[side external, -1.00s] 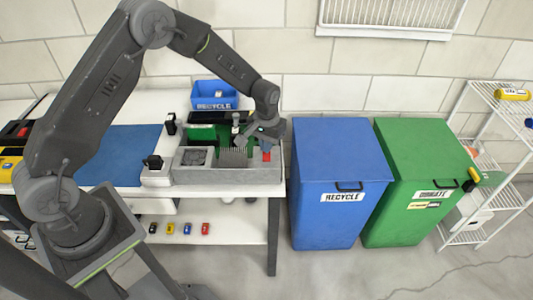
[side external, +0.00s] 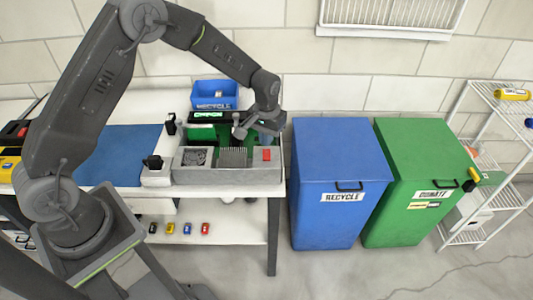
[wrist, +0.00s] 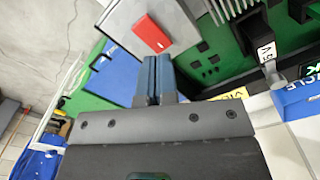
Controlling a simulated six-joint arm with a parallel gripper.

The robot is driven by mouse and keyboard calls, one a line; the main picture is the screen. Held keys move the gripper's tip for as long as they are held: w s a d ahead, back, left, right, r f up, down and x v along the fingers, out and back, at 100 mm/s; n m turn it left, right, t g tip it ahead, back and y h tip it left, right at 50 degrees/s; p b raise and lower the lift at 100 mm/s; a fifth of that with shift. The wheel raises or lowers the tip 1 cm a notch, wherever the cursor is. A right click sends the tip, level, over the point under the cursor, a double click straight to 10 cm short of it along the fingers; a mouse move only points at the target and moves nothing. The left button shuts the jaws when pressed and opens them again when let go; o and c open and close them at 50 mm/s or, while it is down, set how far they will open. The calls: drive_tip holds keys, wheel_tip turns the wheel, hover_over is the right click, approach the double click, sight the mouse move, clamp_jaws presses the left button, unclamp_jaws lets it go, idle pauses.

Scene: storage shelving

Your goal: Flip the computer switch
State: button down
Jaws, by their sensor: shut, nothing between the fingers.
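The computer is a grey open case (side external: 228,176) on the bench, with a green board and a finned metal block (side external: 233,157). Its red switch (side external: 266,155) is on the right part of the case and also shows in the wrist view (wrist: 152,35). A small black display (side external: 208,115) behind the case is lit green. My gripper (wrist: 153,86) is shut and empty. In the wrist view its fingertips are apart from the red switch, just below it in the picture. In the side view it hangs above the case's right back part.
A blue recycle bin (side external: 342,190) and a green bin (side external: 415,180) stand right of the bench. A small blue recycle box (side external: 214,96) is behind the computer. A blue mat (side external: 120,155) lies left. White wire shelving (side external: 490,150) is at far right.

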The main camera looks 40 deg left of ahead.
drive_tip(key=shift+r, duration=1.9)
drive_tip(key=shift+r, duration=0.35)
wheel_tip(320, 180, up, 8)
drive_tip(key=t, duration=0.1)
hover_over(266, 151)
drive_tip(key=s, duration=0.4)
drive_tip(key=s+r+m+t, duration=0.1)
drive_tip(key=s+r+t, duration=0.1)
drive_tip(key=s+r, duration=0.55)
drive_tip(key=s+r+m+t, duration=0.1)
drive_tip(key=s+r, duration=0.1)
drive_tip(key=s, duration=0.6)
drive_tip(key=s+r+m+t, duration=0.1)
drive_tip(key=s+r, duration=0.2)
drive_tip(key=s, duration=0.5)
drive_tip(key=shift+s+d+t, duration=0.3)
drive_tip(key=shift+s, duration=0.05)
drive_tip(key=shift+w, duration=0.1)
